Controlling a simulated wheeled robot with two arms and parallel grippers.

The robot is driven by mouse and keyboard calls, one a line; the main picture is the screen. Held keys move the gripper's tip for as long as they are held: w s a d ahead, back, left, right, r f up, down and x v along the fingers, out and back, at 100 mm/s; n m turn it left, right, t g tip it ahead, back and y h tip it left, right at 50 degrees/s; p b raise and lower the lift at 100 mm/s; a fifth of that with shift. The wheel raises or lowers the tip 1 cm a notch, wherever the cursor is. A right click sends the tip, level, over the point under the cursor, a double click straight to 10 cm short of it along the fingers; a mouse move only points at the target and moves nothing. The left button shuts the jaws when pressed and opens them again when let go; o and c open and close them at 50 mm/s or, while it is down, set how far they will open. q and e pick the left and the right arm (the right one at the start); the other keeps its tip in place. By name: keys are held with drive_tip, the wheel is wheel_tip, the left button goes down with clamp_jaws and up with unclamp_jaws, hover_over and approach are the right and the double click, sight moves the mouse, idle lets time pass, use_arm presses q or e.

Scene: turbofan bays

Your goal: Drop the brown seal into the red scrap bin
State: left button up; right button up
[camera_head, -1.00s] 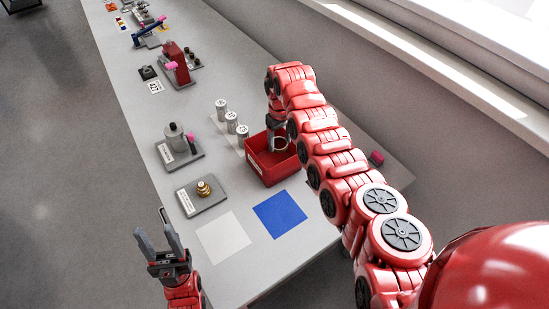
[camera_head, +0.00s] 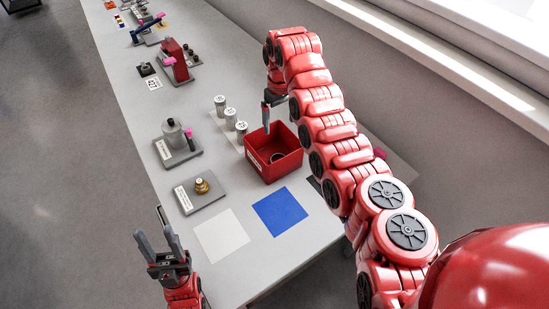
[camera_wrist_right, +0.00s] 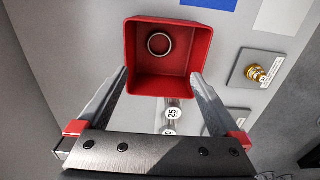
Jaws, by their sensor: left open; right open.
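The red scrap bin (camera_head: 272,168) stands on the bench in the head view, and it also shows in the right wrist view (camera_wrist_right: 135,60). The brown seal, a ring (camera_wrist_right: 159,44), lies inside the bin on its floor; part of it shows in the head view (camera_head: 277,157). My right gripper (camera_head: 266,128) is above and just behind the bin, open and empty. Its spread fingers show in the right wrist view (camera_wrist_right: 160,82). My left gripper (camera_head: 155,234) is open and empty at the left, beside the bench edge.
A blue square (camera_head: 280,211) and a pale square (camera_head: 220,236) lie in front of the bin. A brass fitting (camera_head: 202,186) sits on a grey plate to the left. Several silver canisters (camera_head: 230,119) stand behind the bin. A grey fixture (camera_head: 175,137) stands further left.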

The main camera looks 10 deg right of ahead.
wheel_tip(320, 180, up, 11)
drive_tip(key=b, duration=0.2)
drive_tip(key=shift+f, duration=0.15)
drive_tip(key=shift+s, duration=0.15)
idle(0.4)
